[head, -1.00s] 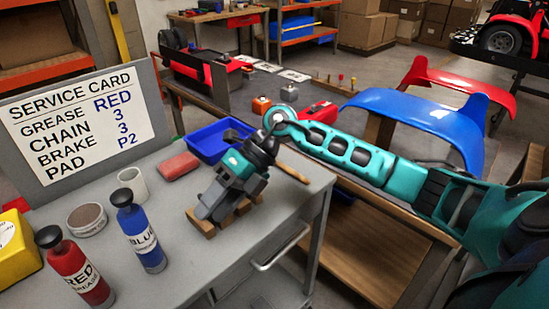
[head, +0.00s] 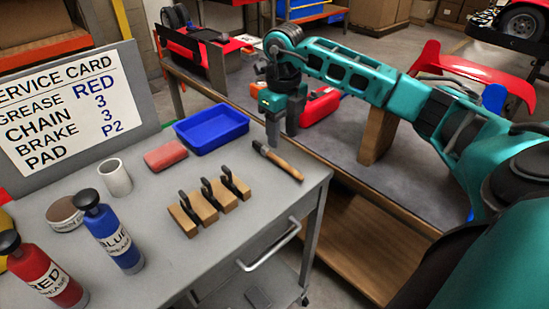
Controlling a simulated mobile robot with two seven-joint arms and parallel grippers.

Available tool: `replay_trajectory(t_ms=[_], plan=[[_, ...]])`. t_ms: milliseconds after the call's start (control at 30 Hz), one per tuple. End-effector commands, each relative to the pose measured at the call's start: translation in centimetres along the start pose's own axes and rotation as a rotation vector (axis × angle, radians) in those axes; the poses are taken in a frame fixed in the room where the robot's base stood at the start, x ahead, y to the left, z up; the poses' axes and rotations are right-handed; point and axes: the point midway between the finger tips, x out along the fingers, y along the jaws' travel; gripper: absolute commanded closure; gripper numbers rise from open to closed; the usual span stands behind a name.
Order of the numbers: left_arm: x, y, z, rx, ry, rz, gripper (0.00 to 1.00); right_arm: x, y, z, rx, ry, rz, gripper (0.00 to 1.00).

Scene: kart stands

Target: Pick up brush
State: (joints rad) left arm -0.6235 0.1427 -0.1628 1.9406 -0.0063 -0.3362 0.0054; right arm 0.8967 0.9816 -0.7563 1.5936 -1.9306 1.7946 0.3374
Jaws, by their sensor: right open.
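The brush (head: 278,160) lies on the grey cart top near its right edge. It has a wooden handle and a dark head at its upper-left end. My right gripper (head: 280,140) points down just above the brush's dark end, open and empty. Its fingers show side by side, and the exact gap to the brush is hard to tell. My left gripper does not show.
Wooden blocks with black clamps (head: 208,206) sit left of the brush. A blue tray (head: 212,130) and a red block (head: 166,156) lie behind. Grease bottles, blue (head: 112,236) and red (head: 45,272), stand front left. A workbench (head: 335,150) adjoins on the right.

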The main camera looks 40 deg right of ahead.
Motion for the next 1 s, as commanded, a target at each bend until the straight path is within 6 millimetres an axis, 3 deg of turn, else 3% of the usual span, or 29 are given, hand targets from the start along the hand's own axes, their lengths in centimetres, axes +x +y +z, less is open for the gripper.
replay_trajectory(t_ms=[600,900,1000], plan=[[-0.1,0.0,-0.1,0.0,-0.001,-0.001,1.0,7.3,-0.1,-0.1,0.0,0.001,0.002,0.52],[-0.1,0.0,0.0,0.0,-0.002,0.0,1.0,7.9,-0.1,-0.1,0.0,-0.001,0.002,0.52],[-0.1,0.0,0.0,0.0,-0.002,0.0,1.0,7.8,-0.1,-0.1,0.0,-0.001,0.002,0.62]])
